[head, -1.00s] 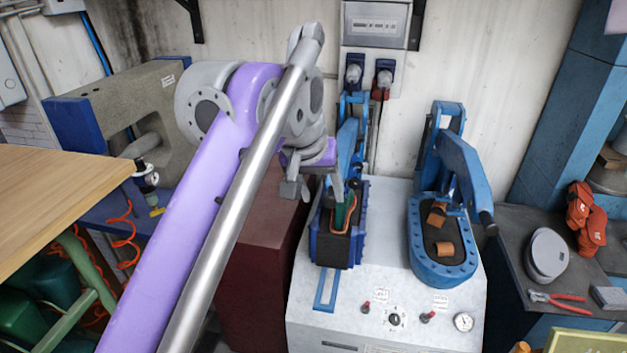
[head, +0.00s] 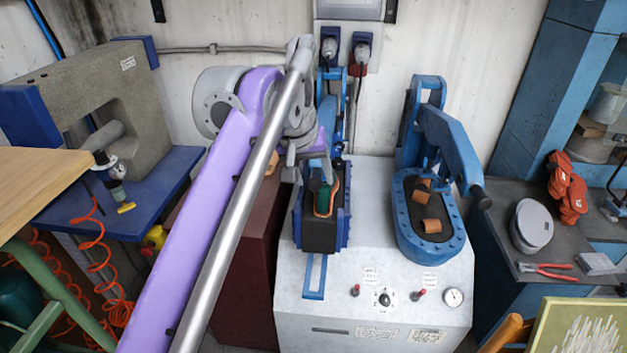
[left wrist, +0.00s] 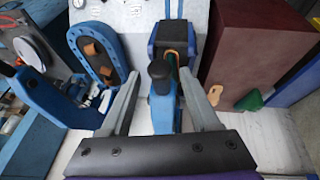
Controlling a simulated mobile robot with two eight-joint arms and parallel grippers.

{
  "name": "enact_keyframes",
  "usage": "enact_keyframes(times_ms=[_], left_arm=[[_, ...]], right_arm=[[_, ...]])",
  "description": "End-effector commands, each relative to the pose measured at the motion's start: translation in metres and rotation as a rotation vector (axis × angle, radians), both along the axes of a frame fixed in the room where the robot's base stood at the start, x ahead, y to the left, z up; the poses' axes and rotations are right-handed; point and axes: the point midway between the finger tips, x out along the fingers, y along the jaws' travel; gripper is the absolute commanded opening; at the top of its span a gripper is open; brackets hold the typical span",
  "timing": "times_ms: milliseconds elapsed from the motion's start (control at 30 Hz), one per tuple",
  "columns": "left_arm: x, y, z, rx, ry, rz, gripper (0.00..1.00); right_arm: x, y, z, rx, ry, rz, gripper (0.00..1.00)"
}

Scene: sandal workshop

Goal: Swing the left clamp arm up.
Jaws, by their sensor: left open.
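The left clamp arm (head: 331,108) is blue and stands at the back of the left pressing station, partly hidden by my left arm in the head view. In the left wrist view its blue bar (left wrist: 163,112) and black knob (left wrist: 160,72) show between my fingers. My left gripper (head: 310,172) is open, with one finger on each side of the clamp arm; I cannot tell whether either touches it. A green and orange sandal piece (head: 323,198) sits on the left station. My right gripper is not in view.
Beside it on the white machine (head: 375,250) is the right station's oval blue pad (head: 402,235), with brown pieces and its own blue clamp arm (head: 452,147). A dark red cabinet (head: 245,290) stands to the left. The wall is close behind.

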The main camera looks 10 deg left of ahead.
Motion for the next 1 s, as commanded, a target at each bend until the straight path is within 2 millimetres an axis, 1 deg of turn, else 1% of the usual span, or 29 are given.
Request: enact_keyframes(times_ms=[33, 133, 400, 433, 567, 600, 667, 700, 767, 1000], left_arm=[[0.0017, -0.0007, -0.0046, 0.000, 0.000, 0.000, 0.62], [0.0038, -0.0014, -0.0093, 0.000, 0.000, 0.000, 0.62], [0.0044, -0.0016, -0.0104, 0.000, 0.000, 0.000, 0.62], [0.0044, -0.0015, -0.0103, 0.000, 0.000, 0.000, 0.60], [0.0043, -0.0015, -0.0102, 0.000, 0.000, 0.000, 0.37], [0.0043, -0.0015, -0.0102, 0.000, 0.000, 0.000, 0.30], [0.0042, -0.0015, -0.0103, 0.000, 0.000, 0.000, 0.19], [0.0042, -0.0014, -0.0102, 0.000, 0.000, 0.000, 0.12], [0.0042, -0.0014, -0.0102, 0.000, 0.000, 0.000, 0.01], [0.0042, -0.0014, -0.0102, 0.000, 0.000, 0.000, 0.00]], right_arm=[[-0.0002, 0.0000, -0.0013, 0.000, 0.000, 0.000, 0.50], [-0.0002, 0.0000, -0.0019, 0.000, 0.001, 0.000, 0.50], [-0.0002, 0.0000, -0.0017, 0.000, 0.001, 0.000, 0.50], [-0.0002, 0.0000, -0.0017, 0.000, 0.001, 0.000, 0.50], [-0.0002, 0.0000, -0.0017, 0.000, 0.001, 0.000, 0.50], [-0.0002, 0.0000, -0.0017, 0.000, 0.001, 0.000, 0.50], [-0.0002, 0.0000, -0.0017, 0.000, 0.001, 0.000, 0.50], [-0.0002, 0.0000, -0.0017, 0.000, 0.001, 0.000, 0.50], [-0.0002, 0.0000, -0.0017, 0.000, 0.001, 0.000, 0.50], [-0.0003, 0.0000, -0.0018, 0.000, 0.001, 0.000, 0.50]])
